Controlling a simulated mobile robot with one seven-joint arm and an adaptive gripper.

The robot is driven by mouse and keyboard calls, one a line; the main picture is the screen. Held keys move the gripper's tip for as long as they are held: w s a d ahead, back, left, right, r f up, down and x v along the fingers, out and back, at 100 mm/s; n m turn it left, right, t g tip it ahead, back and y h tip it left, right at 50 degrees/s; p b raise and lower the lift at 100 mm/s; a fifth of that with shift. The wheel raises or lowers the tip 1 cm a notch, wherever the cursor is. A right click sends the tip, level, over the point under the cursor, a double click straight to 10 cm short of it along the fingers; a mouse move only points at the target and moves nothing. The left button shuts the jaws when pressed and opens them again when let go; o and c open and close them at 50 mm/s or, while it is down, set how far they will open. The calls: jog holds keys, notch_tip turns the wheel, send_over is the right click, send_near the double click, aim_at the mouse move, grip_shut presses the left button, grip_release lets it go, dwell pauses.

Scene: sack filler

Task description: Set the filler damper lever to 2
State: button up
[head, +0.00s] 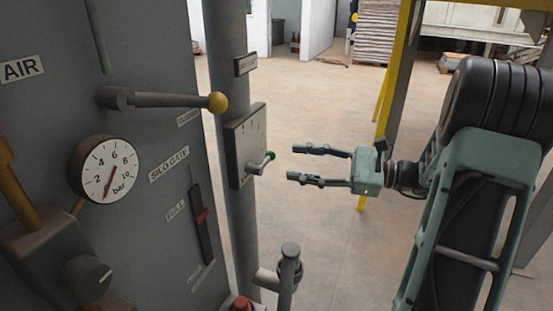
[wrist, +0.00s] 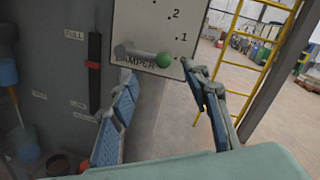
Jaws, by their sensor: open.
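The damper plate (head: 238,150) is a pale panel on a grey post. In the wrist view the plate (wrist: 145,20) shows dots, the numbers 1 and 2, and a partly covered DAMPER label. The damper lever (wrist: 135,53) is a grey bar pointing right, with a green knob (wrist: 164,60) below the 1, by the lowest mark. In the head view the green knob (head: 270,155) sits just left of my fingertips. My gripper (head: 294,162) is open and empty, its fingers pointing at the knob, apart from it. In the wrist view the knob appears between and above the fingertips (wrist: 163,80).
A grey cabinet at left carries a pressure gauge (head: 105,168), a silo gate lever with a yellow knob (head: 217,102) and a red-marked slot (head: 201,218). A grey capped post (head: 289,265) stands below the plate. A yellow frame (head: 398,75) stands behind my arm.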

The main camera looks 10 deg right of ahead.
jog(key=x, duration=0.5)
jog(key=shift+w+a, duration=0.15)
jog(key=shift+a, duration=0.25)
jog(key=shift+c, duration=0.5)
jog(key=shift+w, duration=0.1)
grip_shut()
